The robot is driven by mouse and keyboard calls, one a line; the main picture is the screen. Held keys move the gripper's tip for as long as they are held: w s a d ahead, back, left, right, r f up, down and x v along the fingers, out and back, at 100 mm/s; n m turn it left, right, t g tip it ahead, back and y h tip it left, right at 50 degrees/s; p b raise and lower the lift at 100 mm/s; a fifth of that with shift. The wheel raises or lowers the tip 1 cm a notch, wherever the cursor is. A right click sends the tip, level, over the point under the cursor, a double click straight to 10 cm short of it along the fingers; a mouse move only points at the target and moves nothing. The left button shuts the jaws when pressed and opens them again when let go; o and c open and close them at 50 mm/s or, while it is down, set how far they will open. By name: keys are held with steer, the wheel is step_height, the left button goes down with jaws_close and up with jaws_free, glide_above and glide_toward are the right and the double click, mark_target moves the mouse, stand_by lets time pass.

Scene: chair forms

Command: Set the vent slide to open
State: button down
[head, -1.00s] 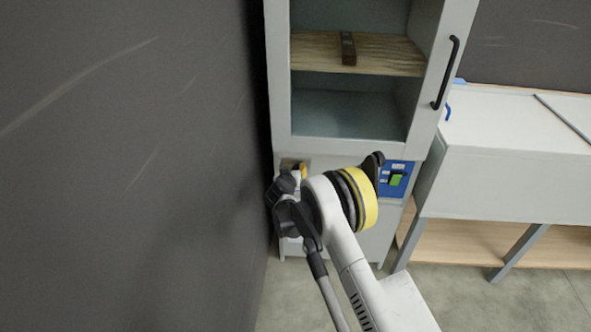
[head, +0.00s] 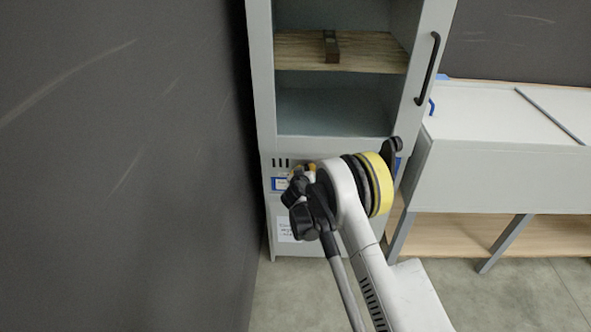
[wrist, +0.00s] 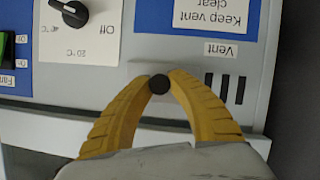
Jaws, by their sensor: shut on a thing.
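The vent slide's dark round knob (wrist: 160,84) is between the yellow fingertips of my gripper (wrist: 160,88) in the wrist view, which shows the panel upside down. My gripper is shut on this knob. Dark vertical vent slots (wrist: 224,89) show uncovered to the right of the knob there, below the "Vent" label (wrist: 221,50). A pale plate, apparently the slide, lies behind the fingertips. In the head view, the slots (head: 280,162) show left of my gripper (head: 312,167); my wrist hides the knob and most of the slide.
A black dial (wrist: 69,12) and a green switch (wrist: 6,48) sit left of the knob in the wrist view. A dark wall (head: 130,160) stands close on the left. A cabinet (head: 262,90) rises above, with a white bench (head: 500,120) to the right.

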steer(key=shift+d, duration=0.2)
steer(key=c, duration=1.2)
jaws_free()
steer(key=shift+d+r, duration=0.1)
steer(key=shift+d, duration=0.05)
steer(key=shift+s+a+r, duration=0.1)
steer(key=shift+s+a, duration=0.1)
steer(key=shift+s, duration=0.15)
steer(key=v, duration=1.1)
steer(key=shift+s, duration=0.15)
